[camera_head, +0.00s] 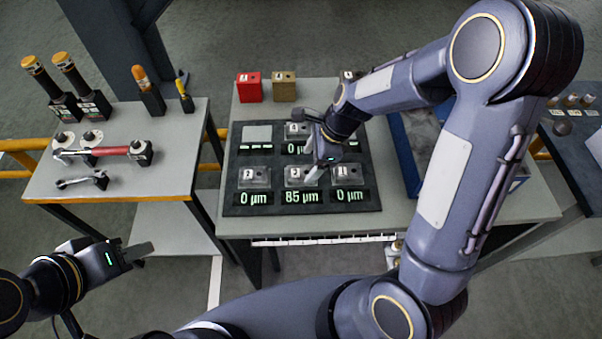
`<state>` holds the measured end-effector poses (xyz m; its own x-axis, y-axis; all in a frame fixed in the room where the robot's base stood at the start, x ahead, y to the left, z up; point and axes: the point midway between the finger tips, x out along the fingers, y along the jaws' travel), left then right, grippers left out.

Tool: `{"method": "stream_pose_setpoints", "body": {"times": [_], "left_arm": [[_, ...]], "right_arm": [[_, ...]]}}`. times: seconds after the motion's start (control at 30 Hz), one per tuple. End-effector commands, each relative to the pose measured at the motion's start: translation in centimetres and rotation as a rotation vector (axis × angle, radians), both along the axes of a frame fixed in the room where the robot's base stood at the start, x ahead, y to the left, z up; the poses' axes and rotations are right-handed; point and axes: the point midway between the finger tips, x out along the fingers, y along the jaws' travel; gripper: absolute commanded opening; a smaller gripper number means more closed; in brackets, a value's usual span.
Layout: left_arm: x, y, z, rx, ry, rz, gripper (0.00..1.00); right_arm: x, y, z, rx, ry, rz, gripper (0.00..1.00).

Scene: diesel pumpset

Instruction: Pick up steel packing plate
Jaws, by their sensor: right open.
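A dark measuring board (231,203) lies on the middle table. A flat light-grey square plate (257,133) sits at its far left position. Grey plate-like pieces with small number tags sit at other positions, at the near left (254,177), near middle (294,178) and near right (349,174). I cannot tell which is the steel packing plate. My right gripper (313,169) is open, its fingers pointing down over the near middle position, whose display reads 85 µm. Contact is unclear. My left gripper (138,252) is off the tables at lower left, its opening hard to see.
A red block (249,87) and a tan block (284,87) stand behind the board. A blue-walled tray (402,160) is partly hidden by my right arm. The left table (150,185) holds a red-handled tool (107,151), a wrench (82,181) and upright handled tools.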

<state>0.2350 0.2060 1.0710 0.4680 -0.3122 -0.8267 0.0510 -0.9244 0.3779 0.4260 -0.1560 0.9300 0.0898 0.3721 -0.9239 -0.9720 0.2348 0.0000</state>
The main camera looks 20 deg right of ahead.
Motion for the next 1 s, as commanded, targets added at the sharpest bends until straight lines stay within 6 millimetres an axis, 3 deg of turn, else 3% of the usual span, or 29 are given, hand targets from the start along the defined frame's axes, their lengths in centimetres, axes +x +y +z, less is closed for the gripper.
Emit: {"method": "stream_pose_setpoints", "body": {"times": [0.23,0.57,1.0], "left_arm": [[0.0,0.0,0.1,0.0,0.0,0.0,0.36],[0.0,0.0,0.1,0.0,0.0,0.0,0.36],[0.0,0.0,0.1,0.0,0.0,0.0,0.36]], "right_arm": [[0.3,1.6,-3.3,-0.001,0.004,0.002,0.71],[0.4,1.9,-3.8,0.0,0.0,0.001,0.71],[0.4,1.9,-3.8,0.0,0.0,0.001,0.13]]}}
